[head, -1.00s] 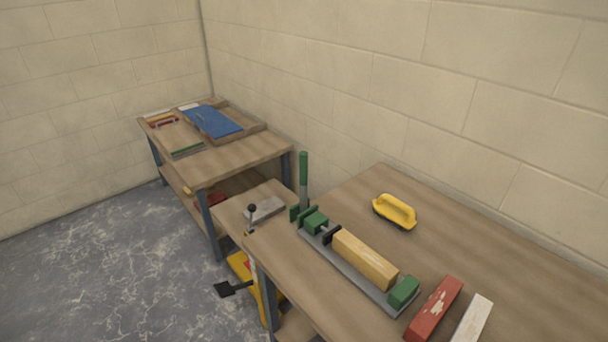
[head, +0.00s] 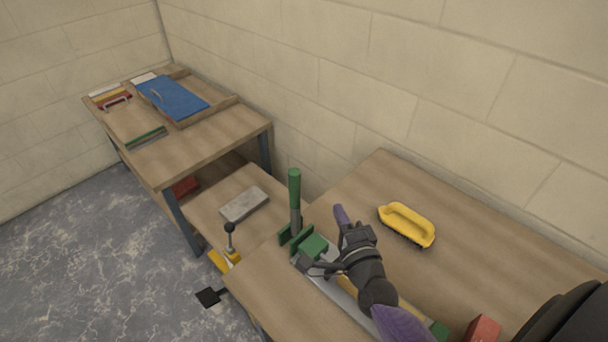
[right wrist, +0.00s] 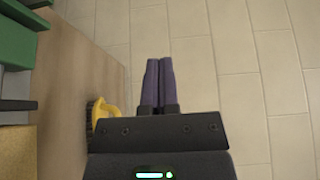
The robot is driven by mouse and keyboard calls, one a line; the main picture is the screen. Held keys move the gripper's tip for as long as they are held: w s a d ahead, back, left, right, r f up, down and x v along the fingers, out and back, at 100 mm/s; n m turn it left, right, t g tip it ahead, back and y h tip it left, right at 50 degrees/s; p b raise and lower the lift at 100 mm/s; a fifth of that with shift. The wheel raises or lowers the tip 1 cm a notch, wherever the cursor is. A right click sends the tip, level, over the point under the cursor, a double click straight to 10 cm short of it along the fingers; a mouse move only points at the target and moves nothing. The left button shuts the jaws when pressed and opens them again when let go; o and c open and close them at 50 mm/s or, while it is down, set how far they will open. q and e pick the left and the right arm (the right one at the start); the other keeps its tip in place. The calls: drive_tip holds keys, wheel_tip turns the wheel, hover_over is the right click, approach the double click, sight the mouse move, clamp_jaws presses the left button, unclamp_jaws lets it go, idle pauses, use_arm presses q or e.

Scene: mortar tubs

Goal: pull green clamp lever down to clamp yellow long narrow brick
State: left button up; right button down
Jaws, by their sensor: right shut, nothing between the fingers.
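The green clamp lever (head: 294,190) stands upright at the far end of the clamp, beside its green block (head: 313,247). The yellow long narrow brick (head: 410,312) lies along the grey clamp base and is mostly hidden behind my right arm; part of it shows in the right wrist view (right wrist: 18,152). My right gripper (head: 340,212) is above the clamp, to the right of the lever and apart from it. Its purple fingers (right wrist: 159,82) are together and empty. My left gripper is out of view.
A yellow-handled tool (head: 407,224) lies on the bench right of the clamp, close to my right gripper. A red brick (head: 484,330) is at the near edge of view. A lower table with a grey brick (head: 244,204) stands beyond the lever. The wall borders the bench.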

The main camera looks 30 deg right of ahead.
sight(295, 206)
drive_tip(key=w+d+b, duration=0.2)
drive_tip(key=w, duration=0.7)
use_arm(q)
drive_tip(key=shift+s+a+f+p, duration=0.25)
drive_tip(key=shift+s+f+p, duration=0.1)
drive_tip(key=shift+p, duration=0.3)
use_arm(e)
drive_tip(key=a, duration=0.4)
drive_tip(key=shift+s+a+r, duration=0.1)
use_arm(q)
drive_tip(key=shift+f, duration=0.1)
